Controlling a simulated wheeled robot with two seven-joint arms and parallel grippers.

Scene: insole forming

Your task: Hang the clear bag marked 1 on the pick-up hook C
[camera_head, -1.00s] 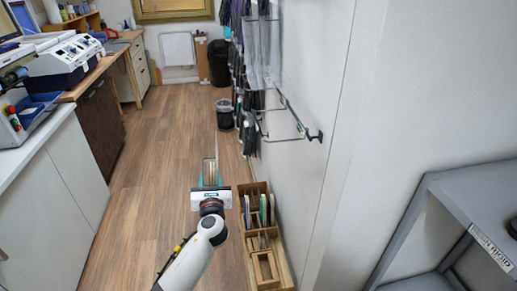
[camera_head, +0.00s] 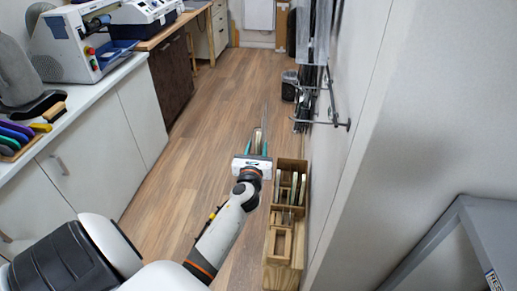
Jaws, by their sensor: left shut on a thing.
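My left gripper (camera_head: 257,143) is out in front over the floor, with teal fingers pointing away from me. It is shut on a thin, narrow thing that looks like the clear bag (camera_head: 264,117) seen nearly edge-on. No mark 1 is readable on it. A metal hook rail (camera_head: 333,107) sticks out from the wall to the right of and beyond the gripper, apart from it. No letter C is readable there. My right gripper is out of view.
Clear bags and dark items (camera_head: 315,45) hang on the wall at the top. A wooden rack (camera_head: 283,243) with upright flat pieces stands low by the wall. A grey shelf (camera_head: 455,240) is at right. White cabinets (camera_head: 100,150) and machines (camera_head: 78,42) line the left. The floor between is clear.

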